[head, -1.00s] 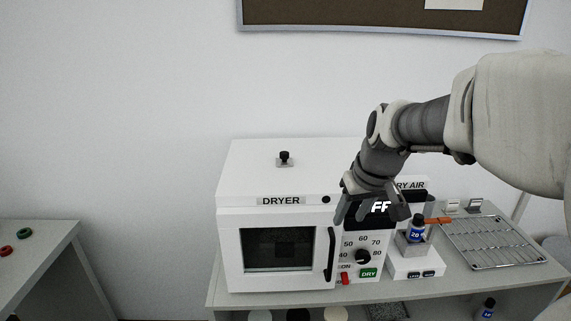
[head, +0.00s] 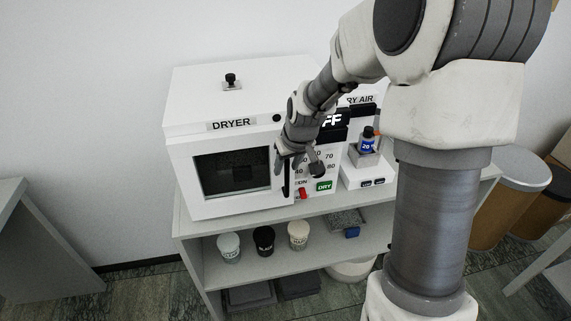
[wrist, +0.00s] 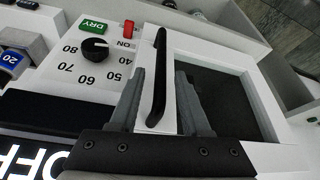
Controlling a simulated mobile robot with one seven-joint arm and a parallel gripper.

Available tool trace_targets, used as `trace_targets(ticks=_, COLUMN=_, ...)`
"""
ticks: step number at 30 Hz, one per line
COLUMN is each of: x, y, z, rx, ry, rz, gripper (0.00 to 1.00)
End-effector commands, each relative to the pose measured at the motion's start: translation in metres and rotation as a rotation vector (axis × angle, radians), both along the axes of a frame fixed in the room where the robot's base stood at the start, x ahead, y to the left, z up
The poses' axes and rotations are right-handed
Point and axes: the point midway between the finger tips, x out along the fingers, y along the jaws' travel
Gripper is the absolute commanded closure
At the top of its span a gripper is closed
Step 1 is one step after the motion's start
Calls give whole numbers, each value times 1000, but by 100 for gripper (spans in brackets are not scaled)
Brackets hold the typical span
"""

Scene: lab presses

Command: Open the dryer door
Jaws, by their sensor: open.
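The white dryer (head: 180,145) stands on a grey shelf unit, its door (head: 205,205) shut, with a dark window. The black vertical door handle (head: 286,183) is at the door's right edge, and it also shows in the wrist view (wrist: 158,75). My gripper (head: 301,168) is in front of the dryer at the handle and dial. In the wrist view my open gripper (wrist: 160,78) has one finger on each side of the handle's lower-picture end. I cannot tell whether either finger touches it.
The control panel beside the handle has a dial (wrist: 95,48), a red switch (head: 303,194) and a green DRY button (head: 324,185). A blue-labelled bottle (head: 367,143) stands on a white device at right. Cups (head: 264,241) sit on the lower shelf.

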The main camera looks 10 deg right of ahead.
Motion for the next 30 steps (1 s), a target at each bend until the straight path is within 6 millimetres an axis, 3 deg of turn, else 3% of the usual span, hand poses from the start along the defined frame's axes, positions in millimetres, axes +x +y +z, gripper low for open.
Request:
trace_targets(ticks=11, x=3, y=0, z=-7, rx=-1, ry=-1, rz=0, gripper=53)
trace_targets(ticks=12, x=3, y=0, z=-7, rx=-1, ry=-1, rz=0, gripper=55)
trace_targets(ticks=20, x=3, y=0, z=-6, rx=0, ry=0, rz=0, gripper=100)
trace_targets(ticks=30, x=3, y=0, z=-6, rx=0, ry=0, rz=0, gripper=100)
